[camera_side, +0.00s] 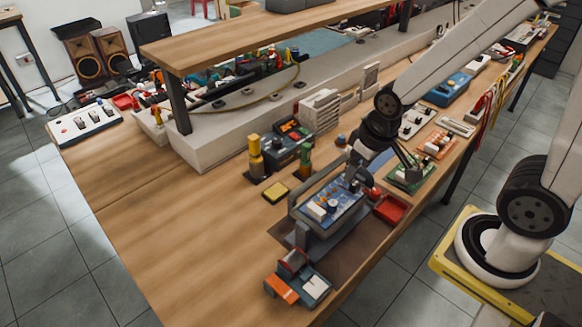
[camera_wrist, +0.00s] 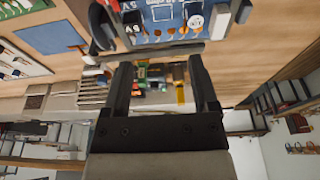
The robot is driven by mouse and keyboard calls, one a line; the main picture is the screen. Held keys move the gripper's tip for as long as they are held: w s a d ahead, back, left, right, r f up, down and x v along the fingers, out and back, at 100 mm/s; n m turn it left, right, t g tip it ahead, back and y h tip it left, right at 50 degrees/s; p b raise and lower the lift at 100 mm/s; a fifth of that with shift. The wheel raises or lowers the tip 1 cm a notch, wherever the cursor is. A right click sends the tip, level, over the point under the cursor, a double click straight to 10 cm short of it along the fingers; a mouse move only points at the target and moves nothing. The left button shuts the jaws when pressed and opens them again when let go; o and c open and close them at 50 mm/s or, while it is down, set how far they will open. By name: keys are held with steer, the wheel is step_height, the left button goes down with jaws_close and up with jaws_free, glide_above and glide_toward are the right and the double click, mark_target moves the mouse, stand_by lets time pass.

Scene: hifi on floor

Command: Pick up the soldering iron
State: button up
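My gripper (camera_wrist: 160,66) is open and empty in the wrist view, its two dark fingers spread apart. In the side view it is above the bench beside the clamped blue circuit board, with its fingertips hard to make out. A dark station with a lit red display (camera_side: 292,128) stands behind the board. An upright yellow-topped tool (camera_side: 255,155) on a dark base is left of the station, and a green and orange one (camera_side: 305,157) is in front. I cannot tell for certain which is the soldering iron. A small yellow item shows between the fingers (camera_wrist: 180,94).
The blue circuit board (camera_side: 333,204) is held in a grey clamp; it is close to the fingers in the wrist view (camera_wrist: 165,18). A red tray (camera_side: 391,209) is at its right. An orange and grey block (camera_side: 287,287) is in front.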

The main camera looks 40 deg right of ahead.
stand_by(0.3)
steer(key=n+g, duration=0.2)
steer(key=n, duration=1.5)
glide_above(254, 137)
steer(key=s, duration=0.1)
steer(key=shift+d+f, duration=0.25)
steer(key=shift+f, duration=0.55)
steer(key=shift+w+a+f+n+g, duration=0.1)
steer(key=shift+w+f+n+g, duration=0.2)
steer(key=shift+w+n, duration=0.25)
steer(key=shift+a+f, duration=0.15)
steer(key=shift+f, duration=3.7)
